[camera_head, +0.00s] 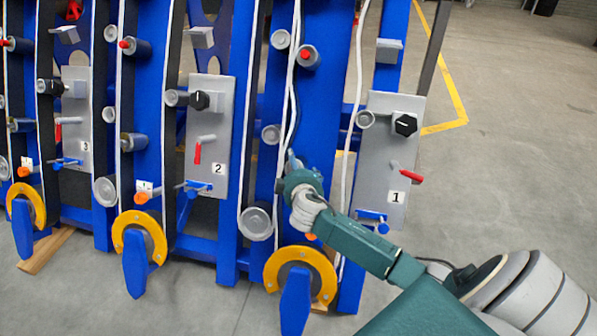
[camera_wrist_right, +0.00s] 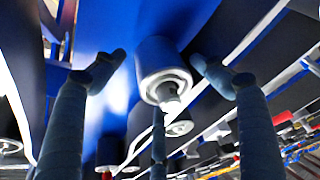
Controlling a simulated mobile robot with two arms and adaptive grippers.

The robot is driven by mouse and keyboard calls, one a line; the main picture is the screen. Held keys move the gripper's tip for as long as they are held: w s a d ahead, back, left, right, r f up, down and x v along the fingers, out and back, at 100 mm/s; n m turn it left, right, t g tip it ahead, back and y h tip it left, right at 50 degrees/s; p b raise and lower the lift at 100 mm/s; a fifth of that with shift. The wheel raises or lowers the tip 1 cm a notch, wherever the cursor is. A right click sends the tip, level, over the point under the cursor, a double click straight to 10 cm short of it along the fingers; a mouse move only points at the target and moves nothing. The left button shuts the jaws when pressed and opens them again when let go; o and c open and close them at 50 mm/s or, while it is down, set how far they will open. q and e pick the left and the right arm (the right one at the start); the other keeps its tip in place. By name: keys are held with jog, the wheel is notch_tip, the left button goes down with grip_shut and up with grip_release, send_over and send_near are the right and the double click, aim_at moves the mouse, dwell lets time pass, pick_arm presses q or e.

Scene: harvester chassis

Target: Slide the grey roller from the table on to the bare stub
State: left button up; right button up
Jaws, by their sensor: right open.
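My right gripper (camera_head: 291,162) is at the blue chassis column, left of the plate marked 1. In the right wrist view its dark fingers (camera_wrist_right: 158,62) are spread apart. A grey roller (camera_wrist_right: 160,62) with a pale ring end and a shiny stub end at its middle stands out from a blue panel between them. Gaps show between the side fingers and the roller, so it is not gripped; a third finger is below it. In the head view the gripper hides most of this spot. No table shows, and I cannot pick out a bare stub. My left gripper is not in view.
Grey rollers (camera_head: 257,222) and a red-ended one (camera_head: 309,56) stick out nearby. White cables (camera_head: 296,60) hang close to my gripper. Plate 1 (camera_head: 387,165) has a black knob and red lever. A yellow arch (camera_head: 300,262) stands below. Open floor (camera_head: 510,150) lies at right.

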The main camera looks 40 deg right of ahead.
jog(key=v, duration=1.1)
jog(key=shift+s+r, duration=0.2)
jog(key=shift+s, duration=0.15)
